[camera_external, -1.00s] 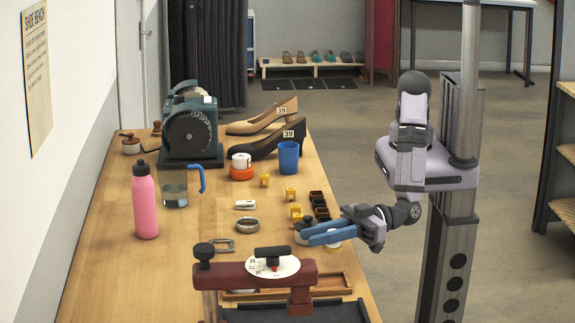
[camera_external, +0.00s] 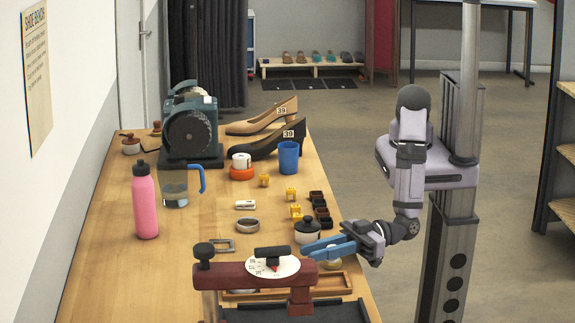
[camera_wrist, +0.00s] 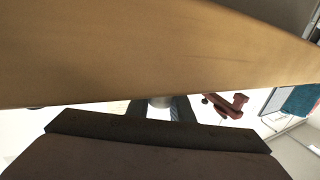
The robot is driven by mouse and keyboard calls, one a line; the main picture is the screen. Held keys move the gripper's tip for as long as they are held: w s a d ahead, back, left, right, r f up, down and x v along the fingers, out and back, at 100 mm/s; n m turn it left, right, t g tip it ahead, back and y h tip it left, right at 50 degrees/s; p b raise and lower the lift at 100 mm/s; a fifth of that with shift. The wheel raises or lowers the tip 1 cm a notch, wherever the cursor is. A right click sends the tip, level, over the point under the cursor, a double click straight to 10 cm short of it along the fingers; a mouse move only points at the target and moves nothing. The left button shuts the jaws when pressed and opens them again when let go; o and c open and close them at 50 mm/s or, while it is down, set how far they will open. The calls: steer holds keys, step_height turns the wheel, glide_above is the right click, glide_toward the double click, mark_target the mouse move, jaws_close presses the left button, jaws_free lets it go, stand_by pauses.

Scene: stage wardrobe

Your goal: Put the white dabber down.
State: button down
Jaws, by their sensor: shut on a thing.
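My gripper (camera_external: 322,248), with blue fingers, is at the right edge of the bench in the outside view, reaching in from the right. It is shut on the white dabber (camera_external: 333,261), which shows as a pale shape partly hidden under the fingers. In the wrist view, a pale grey-white part of the dabber (camera_wrist: 160,102) shows between the dark fingers of my gripper (camera_wrist: 161,108). The dabber seems to be held above the bench; its exact height is hard to tell.
A white pot with a black lid (camera_external: 308,233) stands just behind the fingers. A shallow wooden tray (camera_external: 335,290) lies in front, beside a dark red device (camera_external: 250,278). Small dark blocks (camera_external: 320,211) and yellow pieces (camera_external: 296,212) sit farther back. Bare bench (camera_external: 190,250) lies left.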

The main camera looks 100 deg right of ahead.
steer(key=c, duration=1.6)
jaws_free()
steer(key=shift+o, duration=0.2)
steer(key=v, duration=0.2)
steer(key=b+v, duration=0.1)
steer(key=v, duration=0.1)
steer(key=b+v, duration=0.1)
steer(key=v, duration=0.1)
steer(key=shift+f, duration=0.4)
steer(key=shift+o, duration=0.2)
steer(key=shift+s+d+r, duration=0.1)
steer(key=shift+s+d, duration=0.15)
steer(key=shift+s, duration=0.35)
